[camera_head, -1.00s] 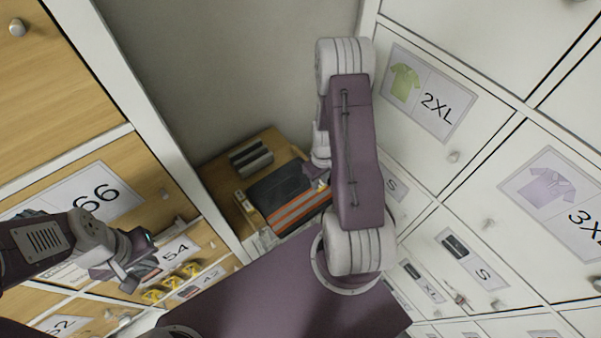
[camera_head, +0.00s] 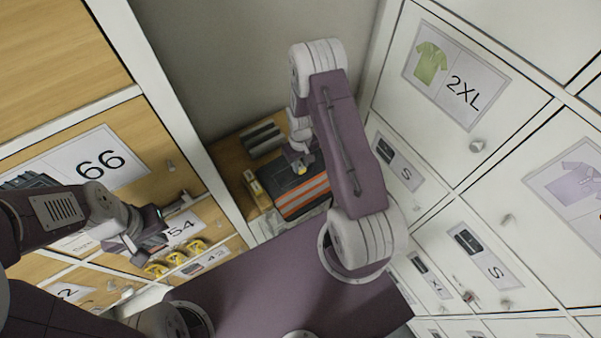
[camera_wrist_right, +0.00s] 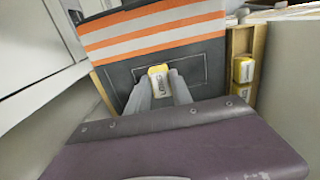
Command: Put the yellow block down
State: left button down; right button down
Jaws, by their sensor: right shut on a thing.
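The yellow block (camera_wrist_right: 158,80), with a pale lettered label, is between the fingertips of my right gripper (camera_wrist_right: 163,88) in the right wrist view. That gripper is shut on it. In the head view the block (camera_head: 302,170) is a small yellow spot at my right gripper (camera_head: 300,163), over the dark garment with orange and white stripes (camera_head: 303,196). I cannot tell whether the block touches the garment. My left gripper (camera_head: 165,230) is in front of the wooden lockers at the left, its fingers apart and nothing seen between them.
The garment lies on a wooden surface (camera_head: 228,155) in the corner. Beside it are grey rolled items (camera_head: 262,138) and a narrow wooden tray (camera_head: 257,190) with more yellow blocks (camera_wrist_right: 243,70). White labelled lockers (camera_head: 440,150) close off the right. Yellow-handled items (camera_head: 176,258) show at lower left.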

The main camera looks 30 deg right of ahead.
aim_at(301, 166)
notch_tip(301, 166, down, 4)
jog(key=b, duration=0.3)
jog(key=shift+f+b, duration=0.2)
jog(key=shift+b, duration=0.1)
jog(key=shift+r, duration=0.25)
jog(key=shift+f, duration=0.2)
jog(key=c, duration=1.1)
grip_release()
jog(key=shift+c, duration=0.2)
jog(key=shift+r, duration=0.1)
